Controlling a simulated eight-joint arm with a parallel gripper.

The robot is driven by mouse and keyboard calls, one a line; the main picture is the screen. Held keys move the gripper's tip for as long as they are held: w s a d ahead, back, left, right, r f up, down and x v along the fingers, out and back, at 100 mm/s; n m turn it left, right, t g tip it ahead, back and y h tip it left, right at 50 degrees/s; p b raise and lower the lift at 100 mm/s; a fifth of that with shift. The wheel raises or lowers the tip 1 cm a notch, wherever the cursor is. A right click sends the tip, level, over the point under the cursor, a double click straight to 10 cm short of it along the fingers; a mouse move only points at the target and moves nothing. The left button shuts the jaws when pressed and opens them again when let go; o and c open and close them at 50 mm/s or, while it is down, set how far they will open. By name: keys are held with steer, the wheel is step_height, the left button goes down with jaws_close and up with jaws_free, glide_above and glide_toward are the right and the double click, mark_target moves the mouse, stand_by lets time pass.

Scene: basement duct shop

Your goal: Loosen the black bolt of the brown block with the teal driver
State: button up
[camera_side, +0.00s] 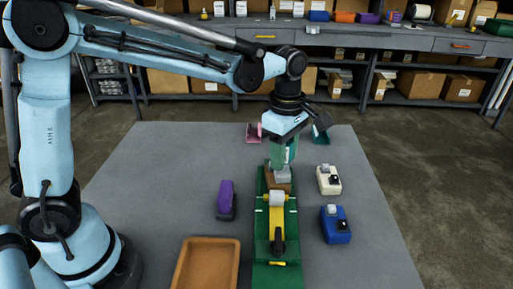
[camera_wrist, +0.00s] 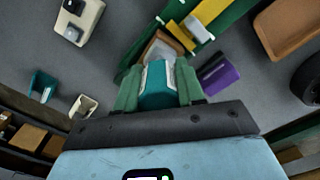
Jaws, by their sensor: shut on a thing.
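The brown block (camera_side: 280,187) sits at the far end of a green board (camera_side: 262,250), a grey piece on its top. It shows again in the wrist view (camera_wrist: 160,46), just beyond the driver. My gripper (camera_side: 282,160) is above the block, pointing down. In the wrist view its two green fingers (camera_wrist: 158,90) are shut on the teal driver (camera_wrist: 157,84). The driver's lower end is hidden there, so I cannot tell whether it touches the bolt. The black bolt of the brown block is not visible in either view.
Right of the board stand a cream block (camera_side: 327,182) and a blue block (camera_side: 334,228). A purple object (camera_side: 226,201) is left, a tan tray (camera_side: 183,275) front left. Pink (camera_side: 252,134) and teal (camera_side: 321,135) holders stand behind. A yellow and black clamp (camera_side: 277,225) lies along the board.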

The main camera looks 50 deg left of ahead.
steer(key=shift+r, duration=0.15)
steer(key=shift+r, duration=2.35)
